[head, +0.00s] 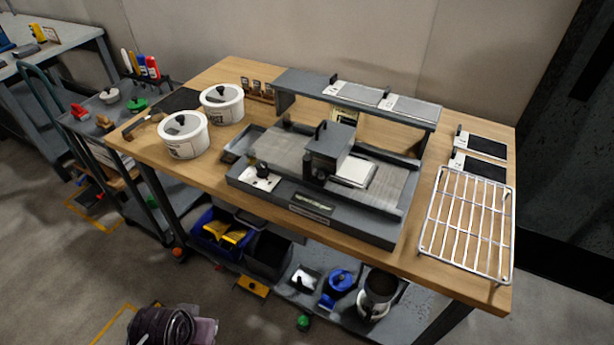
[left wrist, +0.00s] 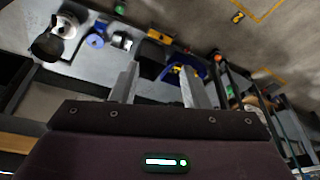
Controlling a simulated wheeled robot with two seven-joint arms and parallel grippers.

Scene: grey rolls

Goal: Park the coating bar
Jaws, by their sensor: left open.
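The coating machine (head: 300,208) stands in the middle of the wooden bench, with a grey flat bed. A dark block with an upright handle (head: 328,147), apparently the coating bar carriage, sits around the middle of the bed. A white-edged card (head: 355,172) lies just right of it. A small black knob (head: 263,171) is on the machine's front left panel. My left gripper (left wrist: 158,75) is open and empty in the left wrist view, with the floor and lower shelf beyond its fingers. It is away from the machine. My right gripper is not in view.
A raised grey shelf (head: 305,86) bridges the back of the machine. Two lidded white pots (head: 186,143) (head: 222,104) stand at left. A blue bin (head: 207,241) sits below the bench.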

